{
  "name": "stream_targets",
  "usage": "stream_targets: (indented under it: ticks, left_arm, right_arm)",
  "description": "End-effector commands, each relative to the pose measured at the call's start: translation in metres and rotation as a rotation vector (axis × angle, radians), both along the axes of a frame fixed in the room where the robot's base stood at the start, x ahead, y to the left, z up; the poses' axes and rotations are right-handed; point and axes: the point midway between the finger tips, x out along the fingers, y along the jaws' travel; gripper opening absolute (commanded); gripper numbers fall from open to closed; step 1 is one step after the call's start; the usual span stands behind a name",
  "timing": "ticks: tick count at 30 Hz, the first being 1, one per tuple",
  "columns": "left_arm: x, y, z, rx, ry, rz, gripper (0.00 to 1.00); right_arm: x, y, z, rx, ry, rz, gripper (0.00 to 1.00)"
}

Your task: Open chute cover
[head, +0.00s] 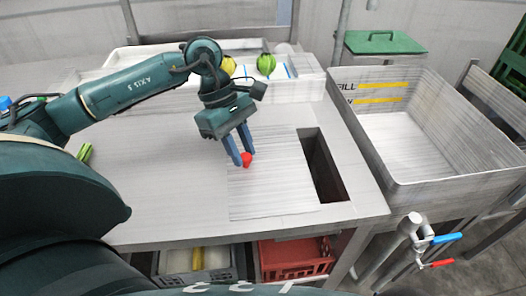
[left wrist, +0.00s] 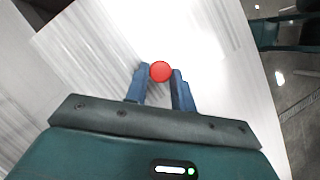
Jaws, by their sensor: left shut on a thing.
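The chute cover (head: 272,194) is a flat pale panel lying on the metal table, with a round red knob (head: 247,160). A dark rectangular chute opening (head: 322,168) shows in the table just right of the cover. My left gripper (head: 244,157) reaches down and is shut on the red knob. In the left wrist view, the knob (left wrist: 160,71) sits between the tips of the blue fingers. My right gripper is not in view.
A deep sink basin (head: 430,181) stands to the right, with a blue and red tap (head: 432,245) in front. A white tray (head: 290,92) with yellow and green produce is at the back. A red crate (head: 295,262) and a grey crate (head: 196,278) sit under the table.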

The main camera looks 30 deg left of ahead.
Motion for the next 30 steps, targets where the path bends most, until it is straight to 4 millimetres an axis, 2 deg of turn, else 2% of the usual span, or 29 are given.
stream_targets:
  ticks: [1, 3, 7, 12, 20, 21, 29, 30]
  left_arm:
    - [-0.006, 0.011, -0.006, 0.003, -0.005, 0.008, 0.00]
    - [-0.015, 0.023, -0.006, 0.002, -0.005, 0.009, 0.00]
    - [-0.026, 0.037, -0.004, 0.002, -0.005, 0.006, 0.00]
    - [-0.033, 0.044, 0.000, 0.002, -0.007, 0.002, 0.00]
    - [-0.033, 0.044, 0.001, 0.001, -0.007, 0.001, 0.00]
    - [-0.033, 0.044, 0.001, 0.001, -0.007, 0.001, 0.26]
    - [-0.033, 0.044, 0.001, -0.001, -0.006, 0.000, 0.47]
    - [-0.033, 0.044, 0.001, -0.001, -0.005, 0.000, 0.47]
  right_arm:
    - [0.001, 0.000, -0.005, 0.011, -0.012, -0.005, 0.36]
    - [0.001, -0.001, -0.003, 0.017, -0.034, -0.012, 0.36]
    - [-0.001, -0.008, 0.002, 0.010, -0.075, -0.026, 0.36]
    - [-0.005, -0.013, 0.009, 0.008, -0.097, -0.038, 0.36]
    - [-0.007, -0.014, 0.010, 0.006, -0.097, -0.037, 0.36]
    - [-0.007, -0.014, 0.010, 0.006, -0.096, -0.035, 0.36]
    - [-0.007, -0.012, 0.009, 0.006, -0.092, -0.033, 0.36]
    - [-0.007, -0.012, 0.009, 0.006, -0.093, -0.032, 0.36]
